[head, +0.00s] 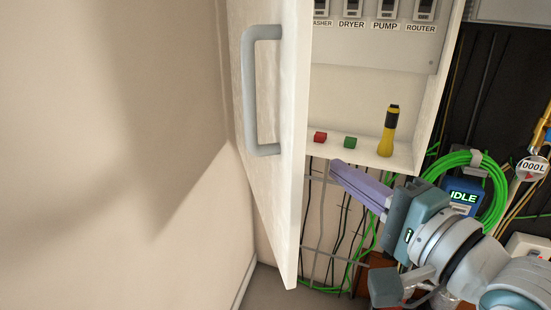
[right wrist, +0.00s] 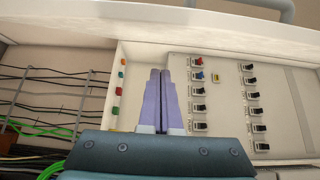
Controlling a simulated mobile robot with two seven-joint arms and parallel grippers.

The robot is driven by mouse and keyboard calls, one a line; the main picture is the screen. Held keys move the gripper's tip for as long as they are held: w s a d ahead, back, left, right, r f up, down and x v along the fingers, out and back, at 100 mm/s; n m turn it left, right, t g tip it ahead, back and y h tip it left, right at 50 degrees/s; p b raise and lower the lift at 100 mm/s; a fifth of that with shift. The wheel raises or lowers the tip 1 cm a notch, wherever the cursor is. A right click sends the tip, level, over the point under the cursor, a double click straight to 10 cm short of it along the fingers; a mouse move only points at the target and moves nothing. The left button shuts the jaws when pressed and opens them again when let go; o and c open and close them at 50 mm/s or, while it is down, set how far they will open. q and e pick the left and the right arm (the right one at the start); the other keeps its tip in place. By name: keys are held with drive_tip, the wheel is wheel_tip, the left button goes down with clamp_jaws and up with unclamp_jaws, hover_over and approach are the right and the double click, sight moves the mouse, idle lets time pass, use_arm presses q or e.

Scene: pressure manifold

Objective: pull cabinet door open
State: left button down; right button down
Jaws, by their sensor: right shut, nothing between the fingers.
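The white cabinet door (head: 275,190) stands swung open in the head view, its grey bar handle (head: 250,95) on the face toward the left wall. The handle also shows at the top edge of the right wrist view (right wrist: 281,9). The open cabinet (head: 440,110) is to the right of the door. My right gripper (head: 336,170) has its purple fingers shut and empty, just below the cabinet's bottom shelf in the head view, right of the door and apart from the handle. In the right wrist view its fingers (right wrist: 160,75) lie together before the cabinet interior. My left gripper is not in view.
On the cabinet's bottom ledge are a red block (head: 320,137), a green block (head: 350,142) and a yellow-black flashlight (head: 389,130). Labelled switches (head: 385,10) are above. A green cable coil (head: 490,195) and a blue IDLE box (head: 463,197) are at right. A bare wall (head: 110,130) is left.

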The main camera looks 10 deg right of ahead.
drive_tip(key=a+p, duration=0.1)
drive_tip(key=a, duration=0.3)
drive_tip(key=shift+s, duration=0.1)
drive_tip(key=a, duration=0.7)
drive_tip(key=shift+s+a, duration=0.2)
drive_tip(key=shift+a, duration=0.15)
